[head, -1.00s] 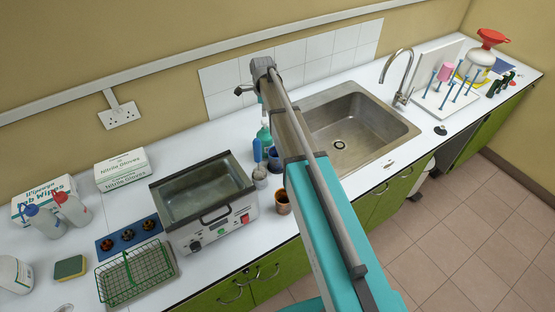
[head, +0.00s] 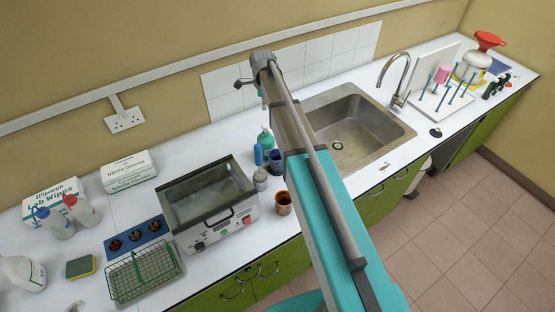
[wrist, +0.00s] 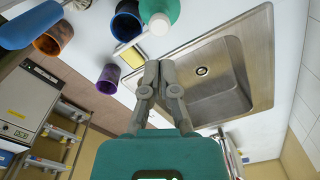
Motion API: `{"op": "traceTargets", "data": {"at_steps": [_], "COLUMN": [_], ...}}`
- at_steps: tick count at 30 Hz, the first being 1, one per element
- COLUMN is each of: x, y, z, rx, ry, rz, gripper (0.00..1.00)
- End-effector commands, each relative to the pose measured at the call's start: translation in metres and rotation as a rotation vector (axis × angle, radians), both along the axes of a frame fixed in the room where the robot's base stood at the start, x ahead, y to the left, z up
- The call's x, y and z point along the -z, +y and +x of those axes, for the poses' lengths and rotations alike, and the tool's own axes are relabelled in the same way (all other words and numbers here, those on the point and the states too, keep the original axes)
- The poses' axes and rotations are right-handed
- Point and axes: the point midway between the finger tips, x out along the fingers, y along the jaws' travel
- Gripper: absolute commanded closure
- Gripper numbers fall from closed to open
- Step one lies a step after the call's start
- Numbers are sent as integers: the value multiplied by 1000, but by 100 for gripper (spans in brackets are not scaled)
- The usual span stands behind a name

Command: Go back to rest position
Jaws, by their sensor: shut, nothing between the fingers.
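My arm reaches up and across the counter in the head view, its far end near the wall tiles. My gripper shows in the wrist view (wrist: 158,72), its grey fingers together with nothing between them. It is over the white counter beside the steel sink (wrist: 205,80). The sink also shows in the head view (head: 375,128), to the right of my arm. In the head view my fingers are small and hard to make out.
Near the fingers in the wrist view are a green bottle (wrist: 165,14), a purple cup (wrist: 108,78), a dark blue cup (wrist: 127,22) and a brown cup (wrist: 52,38). The water bath (head: 240,224), wire basket (head: 143,275) and drying rack (head: 450,95) stand on the counter.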

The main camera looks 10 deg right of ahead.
Motion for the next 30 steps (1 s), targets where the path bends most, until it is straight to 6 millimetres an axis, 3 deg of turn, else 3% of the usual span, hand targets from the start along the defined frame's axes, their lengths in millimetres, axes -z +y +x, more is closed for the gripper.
{"op": "traceTargets", "data": {"at_steps": [20, 26, 30], "x": [0, 11, 24], "y": [0, 0, -1], "z": [-2, -23, -50], "rx": [-9, -112, -260], "ry": [0, 0, 0], "rz": [0, 0, 0], "gripper": [100, 100, 100]}}
